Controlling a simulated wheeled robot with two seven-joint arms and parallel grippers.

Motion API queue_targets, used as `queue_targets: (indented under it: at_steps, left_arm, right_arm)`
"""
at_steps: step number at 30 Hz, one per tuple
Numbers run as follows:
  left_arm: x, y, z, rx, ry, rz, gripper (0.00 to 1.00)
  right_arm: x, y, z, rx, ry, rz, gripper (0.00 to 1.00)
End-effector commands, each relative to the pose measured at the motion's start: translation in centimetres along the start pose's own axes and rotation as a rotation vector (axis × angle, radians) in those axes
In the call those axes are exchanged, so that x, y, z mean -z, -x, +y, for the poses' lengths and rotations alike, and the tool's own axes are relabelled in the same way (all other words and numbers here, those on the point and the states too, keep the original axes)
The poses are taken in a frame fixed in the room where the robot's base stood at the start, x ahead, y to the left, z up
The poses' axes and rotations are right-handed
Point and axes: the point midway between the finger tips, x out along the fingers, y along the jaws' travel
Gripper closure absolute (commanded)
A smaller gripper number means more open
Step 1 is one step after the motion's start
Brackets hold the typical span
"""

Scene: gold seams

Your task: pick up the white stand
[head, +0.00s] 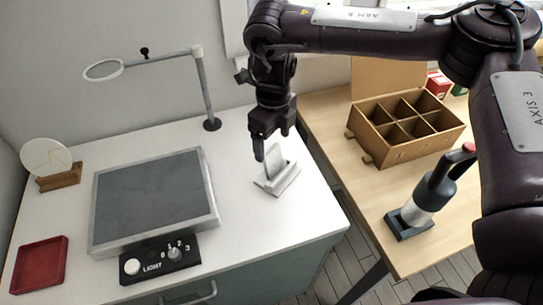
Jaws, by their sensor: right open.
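The white stand (283,178) is upright on the white worktop, near the right edge, to the right of the grey panel. My right gripper (265,152) is open and points down just above the stand, at its upper left. Its fingers overlap the stand's upper part in the picture, and I cannot tell whether they touch it. My left gripper does not show.
The grey panel (155,197) with a light control box (160,259) fills the worktop's middle. A magnifier lamp (205,90) stands behind. A red tray (39,265) and a round white disc (46,157) are at left. A compartment box (388,155) and a dark device (428,196) are on the wooden table.

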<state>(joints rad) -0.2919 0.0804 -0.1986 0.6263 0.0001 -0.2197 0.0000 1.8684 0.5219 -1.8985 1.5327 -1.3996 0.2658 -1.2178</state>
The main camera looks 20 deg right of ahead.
Motion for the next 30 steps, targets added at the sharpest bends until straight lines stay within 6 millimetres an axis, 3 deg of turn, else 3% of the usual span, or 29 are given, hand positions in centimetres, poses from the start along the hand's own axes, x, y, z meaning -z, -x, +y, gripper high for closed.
queue_targets:
  at_steps: [5,14,21,30]
  left_arm:
    - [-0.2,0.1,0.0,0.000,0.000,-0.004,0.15]
    - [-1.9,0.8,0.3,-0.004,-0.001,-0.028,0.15]
    - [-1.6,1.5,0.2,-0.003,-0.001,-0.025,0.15]
    - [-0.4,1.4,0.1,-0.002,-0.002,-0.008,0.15]
  right_arm:
    - [0.2,-0.3,-0.4,0.003,-0.004,0.007,0.20]
    - [0.0,-3.6,-0.1,0.004,-0.003,0.008,0.20]
    - [-0.1,-7.0,0.1,0.004,-0.005,0.007,0.20]
    - [-0.2,-7.6,0.0,0.004,-0.005,0.005,0.20]
